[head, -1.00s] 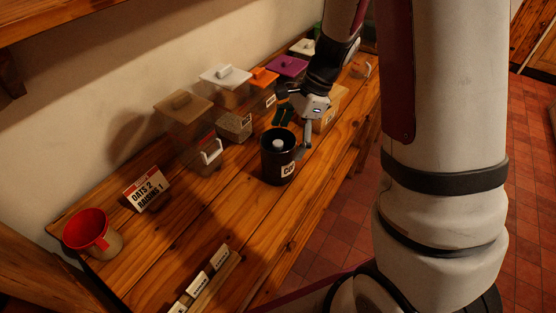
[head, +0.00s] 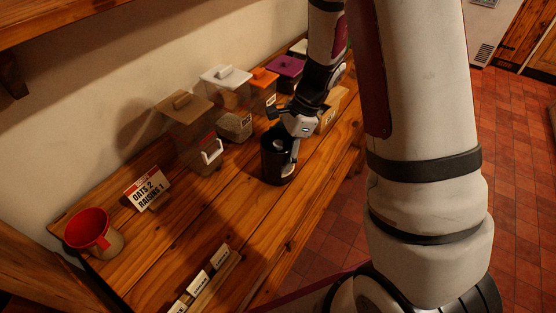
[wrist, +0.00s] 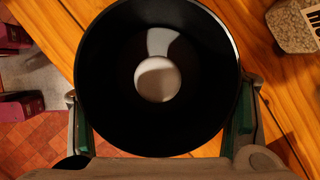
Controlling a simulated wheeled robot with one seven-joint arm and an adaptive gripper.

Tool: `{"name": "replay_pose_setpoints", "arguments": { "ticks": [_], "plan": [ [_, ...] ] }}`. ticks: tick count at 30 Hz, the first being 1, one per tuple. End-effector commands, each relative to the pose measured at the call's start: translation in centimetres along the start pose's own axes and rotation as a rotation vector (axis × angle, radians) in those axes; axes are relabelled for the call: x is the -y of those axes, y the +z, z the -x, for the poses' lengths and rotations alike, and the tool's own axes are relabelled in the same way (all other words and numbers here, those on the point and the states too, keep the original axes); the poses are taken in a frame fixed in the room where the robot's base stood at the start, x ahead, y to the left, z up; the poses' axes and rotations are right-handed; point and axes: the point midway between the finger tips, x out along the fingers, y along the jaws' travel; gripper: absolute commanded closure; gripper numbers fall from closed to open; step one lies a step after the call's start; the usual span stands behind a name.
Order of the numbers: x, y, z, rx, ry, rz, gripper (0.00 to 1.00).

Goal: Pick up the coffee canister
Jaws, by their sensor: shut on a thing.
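The black coffee canister (head: 272,164) stands upright on the pine shelf in the head view. Its dark round top with a pale knob fills the middle of the wrist view (wrist: 110,100). My gripper (head: 279,148) is over the canister, with its fingers down along the sides. In the wrist view one green-padded finger is on each side of the canister, and my gripper (wrist: 160,122) is shut on it. The canister's label is hidden behind a finger in the head view. Its base appears to rest on the shelf.
Behind stand several lidded bins, with tan (head: 186,106), white (head: 226,78), orange (head: 263,78) and purple (head: 286,66) lids. A small grey speckled block (head: 234,126) is close to the canister's left.

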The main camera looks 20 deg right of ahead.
Motion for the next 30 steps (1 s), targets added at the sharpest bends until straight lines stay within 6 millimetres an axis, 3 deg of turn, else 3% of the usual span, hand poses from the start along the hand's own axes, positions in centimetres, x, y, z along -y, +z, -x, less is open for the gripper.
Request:
{"name": "replay_pose_setpoints", "arguments": {
  "ticks": [11,20,30],
  "plan": [
    [0.0,0.2,0.3,0.001,0.000,0.002,0.82],
    [0.1,1.4,3.4,0.000,-0.004,0.004,0.82],
    [-6.4,1.0,4.2,0.002,-0.001,-0.001,0.82]
  ]
}}
